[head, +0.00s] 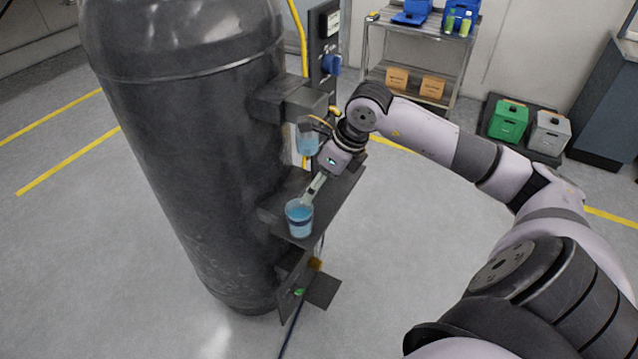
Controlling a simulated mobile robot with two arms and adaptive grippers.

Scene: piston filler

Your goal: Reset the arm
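My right arm reaches in from the right, and its gripper (313,192) points down and left at the filler's lower shelf. A clear cup with blue liquid (299,218) stands upright on that shelf (330,213), right at the fingertips. One pale finger shows by the cup's rim; whether the fingers grip the cup or only lie close to it cannot be told. A second clear container with blue content (307,141) is higher up at the filler's block, partly hidden by the wrist. My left gripper is not in view.
The large dark filler tank (190,150) fills the left side. A panel with a blue knob (331,65) stands behind it. A metal rack (420,65) holds blue bins and boxes. Green (508,121) and grey (550,132) canisters stand at right. The middle floor is clear.

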